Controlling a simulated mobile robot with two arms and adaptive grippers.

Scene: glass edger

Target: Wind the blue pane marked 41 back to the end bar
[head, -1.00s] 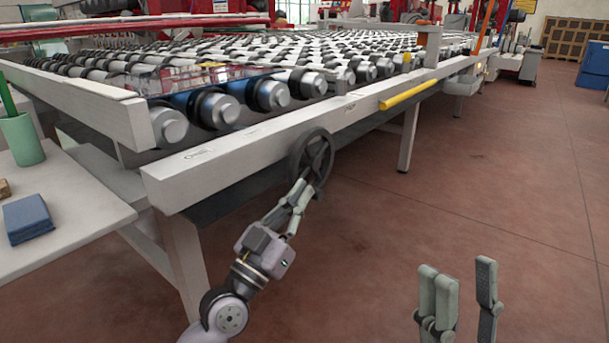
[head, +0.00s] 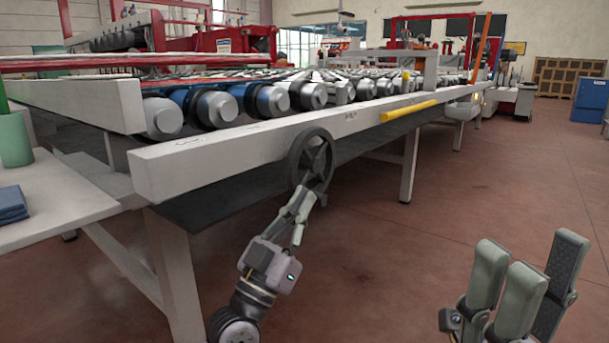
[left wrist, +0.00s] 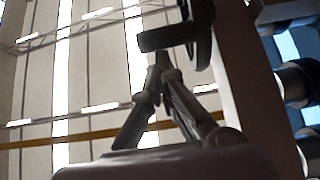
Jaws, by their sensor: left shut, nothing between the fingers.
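The blue pane (head: 240,92) lies on the roller conveyor near its left end. I see it almost edge-on, as blue tints among the rollers, and cannot read any number on it. The dark handwheel (head: 298,158) sits on the front rail (head: 235,143). My left gripper (head: 310,192) is at the lower part of the wheel's rim, its fingers shut with nothing between them. My right gripper (head: 528,255) is open and empty at the lower right, over the floor.
A pale end bar (head: 80,100) closes the conveyor's left end. A yellow bar (head: 408,112) sticks out along the front rail, right of the wheel. A side table (head: 60,200) with a green cup (head: 14,140) and blue cloth (head: 12,205) stands left.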

